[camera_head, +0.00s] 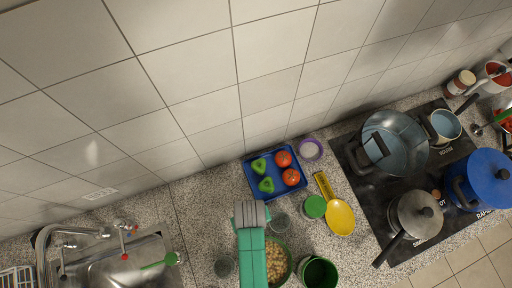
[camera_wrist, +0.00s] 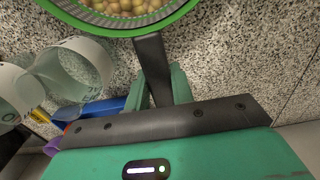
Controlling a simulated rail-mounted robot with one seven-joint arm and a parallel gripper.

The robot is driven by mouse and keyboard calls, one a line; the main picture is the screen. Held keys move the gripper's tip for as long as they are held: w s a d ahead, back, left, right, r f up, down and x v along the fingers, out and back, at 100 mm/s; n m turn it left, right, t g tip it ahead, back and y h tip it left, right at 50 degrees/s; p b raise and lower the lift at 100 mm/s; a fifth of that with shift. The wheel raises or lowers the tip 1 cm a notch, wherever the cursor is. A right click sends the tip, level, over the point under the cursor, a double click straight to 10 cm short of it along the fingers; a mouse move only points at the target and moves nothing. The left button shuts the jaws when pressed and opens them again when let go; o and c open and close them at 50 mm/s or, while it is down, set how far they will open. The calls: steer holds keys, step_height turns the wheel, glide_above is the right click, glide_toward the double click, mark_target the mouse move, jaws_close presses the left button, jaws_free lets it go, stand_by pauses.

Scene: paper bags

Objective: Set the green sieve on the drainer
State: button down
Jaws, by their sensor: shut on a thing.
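The green sieve (camera_head: 289,270) is a round bowl with a green rim, full of chickpea-like balls, at the bottom centre of the head view. In the wrist view its rim (camera_wrist: 125,31) and balls show at the top, and a dark handle (camera_wrist: 152,62) runs from the rim to my gripper. My gripper (camera_wrist: 157,90) is shut on this handle; in the head view my green arm end (camera_head: 250,225) covers the sieve's left side.
Glasses (camera_head: 223,266) (camera_head: 281,221) stand close to my gripper; a blue tray (camera_head: 262,192) with vegetables is behind. A yellow spoon (camera_head: 340,217) and hob pots (camera_head: 395,145) are to the right.

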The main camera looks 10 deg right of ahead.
steer(key=shift+r, duration=0.45)
step_height(320, 180, up, 2)
steer(key=shift+r, duration=0.25)
steer(key=s+a, duration=0.1)
steer(key=s, duration=0.4)
steer(key=s+r, duration=0.1)
steer(key=s, duration=0.4)
steer(key=s+a+b, duration=0.1)
steer(key=s, duration=0.4)
steer(key=shift+s+a+r, duration=0.15)
steer(key=shift+s+a, duration=0.2)
steer(key=shift+s, duration=0.05)
steer(key=shift+w, duration=0.1)
